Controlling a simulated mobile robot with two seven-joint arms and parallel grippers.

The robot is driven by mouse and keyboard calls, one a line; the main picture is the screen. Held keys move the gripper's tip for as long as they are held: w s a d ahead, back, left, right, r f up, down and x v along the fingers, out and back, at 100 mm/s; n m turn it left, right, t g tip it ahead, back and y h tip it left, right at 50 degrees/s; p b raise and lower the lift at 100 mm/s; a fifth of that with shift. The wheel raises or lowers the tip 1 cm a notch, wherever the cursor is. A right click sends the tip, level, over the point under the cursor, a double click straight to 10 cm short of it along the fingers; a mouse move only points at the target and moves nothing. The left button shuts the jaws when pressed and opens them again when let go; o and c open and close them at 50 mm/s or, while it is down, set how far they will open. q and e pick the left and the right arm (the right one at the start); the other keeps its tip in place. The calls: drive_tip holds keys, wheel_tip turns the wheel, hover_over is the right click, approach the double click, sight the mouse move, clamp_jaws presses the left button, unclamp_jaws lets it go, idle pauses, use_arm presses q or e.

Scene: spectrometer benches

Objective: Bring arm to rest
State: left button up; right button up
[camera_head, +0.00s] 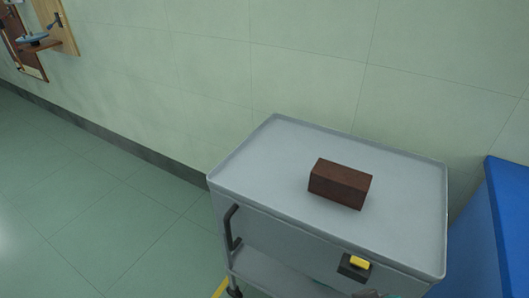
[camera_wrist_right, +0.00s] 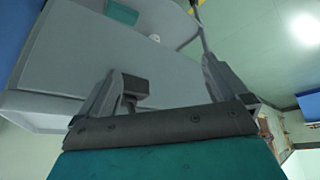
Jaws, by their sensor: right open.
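My right gripper (camera_wrist_right: 168,78) shows in the right wrist view. Its two grey fingers stand well apart, and nothing is between them. Behind the fingers is a large grey surface, which looks like the side of the grey cart (camera_head: 258,150). In the head view, only a small piece at the bottom edge may be part of my right arm; the rest is out of frame. My left gripper is in neither view.
A dark brown box (camera_head: 340,184) lies on the cart's top. A black and yellow piece (camera_head: 355,266) and a dark handle (camera_head: 232,228) are at its front side. A blue surface (camera_head: 507,225) stands at right. The floor at left is clear.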

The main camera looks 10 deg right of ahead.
drive_tip(key=w+a+f+t+y+b, duration=0.1)
drive_tip(key=w+f+t, duration=0.3)
drive_tip(key=f, duration=0.4)
drive_tip(key=shift+a+f+t+b, duration=0.3)
drive_tip(key=shift+a+t+b, duration=0.2)
drive_tip(key=shift+t+b, duration=0.15)
